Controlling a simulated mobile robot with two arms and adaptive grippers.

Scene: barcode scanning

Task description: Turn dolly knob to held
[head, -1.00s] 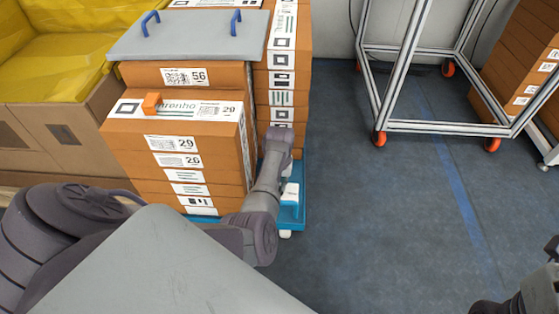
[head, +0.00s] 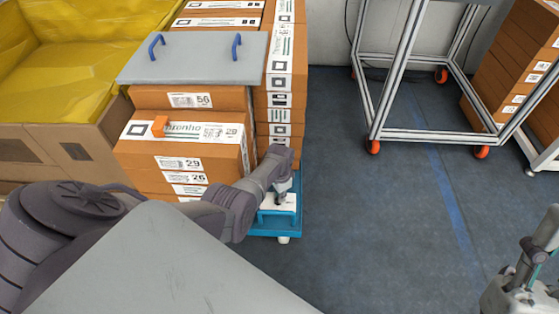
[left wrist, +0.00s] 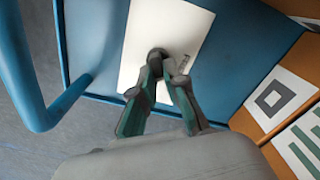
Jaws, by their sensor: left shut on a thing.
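The blue dolly (head: 262,231) stands under the stacked orange boxes, its corner showing at their front right. A white plate (head: 288,206) lies on that corner and also shows in the left wrist view (left wrist: 180,25). A small dark round knob (left wrist: 156,53) sits on the plate. My left gripper (head: 279,199) reaches down over it from the left. In the left wrist view its two green-grey fingers (left wrist: 166,68) are shut on the knob and partly hide it. My right arm shows at the lower right; its finger state is unclear.
A blue tubular handle (left wrist: 30,85) rises beside the plate. Labelled orange boxes (head: 150,152) are stacked close by, with a grey lid (head: 195,60) on top. A metal frame cart (head: 440,137) on orange wheels stands at the back right. The floor between is clear.

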